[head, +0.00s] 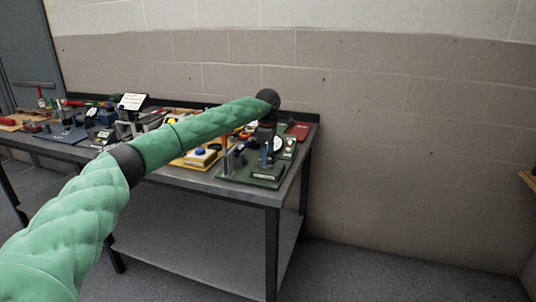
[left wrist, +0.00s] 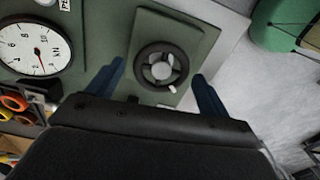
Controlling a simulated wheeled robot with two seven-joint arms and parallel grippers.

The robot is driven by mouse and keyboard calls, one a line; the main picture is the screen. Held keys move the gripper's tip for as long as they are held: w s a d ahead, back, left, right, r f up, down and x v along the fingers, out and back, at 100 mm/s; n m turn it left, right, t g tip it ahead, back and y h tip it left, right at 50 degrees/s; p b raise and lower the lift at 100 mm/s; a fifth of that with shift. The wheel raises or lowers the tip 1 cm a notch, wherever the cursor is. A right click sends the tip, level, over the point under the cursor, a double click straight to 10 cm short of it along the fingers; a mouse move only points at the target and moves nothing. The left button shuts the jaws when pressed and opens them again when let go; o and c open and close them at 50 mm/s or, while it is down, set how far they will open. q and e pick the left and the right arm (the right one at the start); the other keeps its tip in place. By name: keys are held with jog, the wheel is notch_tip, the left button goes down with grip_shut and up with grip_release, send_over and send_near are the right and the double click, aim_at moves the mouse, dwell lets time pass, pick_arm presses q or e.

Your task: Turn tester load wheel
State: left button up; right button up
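The tester is a green unit (head: 262,179) at the right end of the bench in the head view. Its load wheel (left wrist: 162,68) is a dark ring with a pale hub and a small white handle, on a grey-green panel in the left wrist view. My left gripper (left wrist: 158,70) is open, with one blue finger on each side of the wheel. Gaps show between fingers and rim. In the head view my left arm partly hides the tester. My right gripper is not in view.
The metal bench (head: 222,186) carries several other devices to the left, including a yellow-based one (head: 201,158) with a blue knob. A red item (head: 301,130) lies behind the tester. Orange and yellow rings (left wrist: 14,104) show at the left wrist view's left edge.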

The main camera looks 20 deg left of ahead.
pick_arm(q)
jog(key=shift+o, duration=0.4)
jog(key=shift+f, duration=0.1)
jog(key=shift+r+b, duration=0.75)
jog(key=shift+r, duration=3.15)
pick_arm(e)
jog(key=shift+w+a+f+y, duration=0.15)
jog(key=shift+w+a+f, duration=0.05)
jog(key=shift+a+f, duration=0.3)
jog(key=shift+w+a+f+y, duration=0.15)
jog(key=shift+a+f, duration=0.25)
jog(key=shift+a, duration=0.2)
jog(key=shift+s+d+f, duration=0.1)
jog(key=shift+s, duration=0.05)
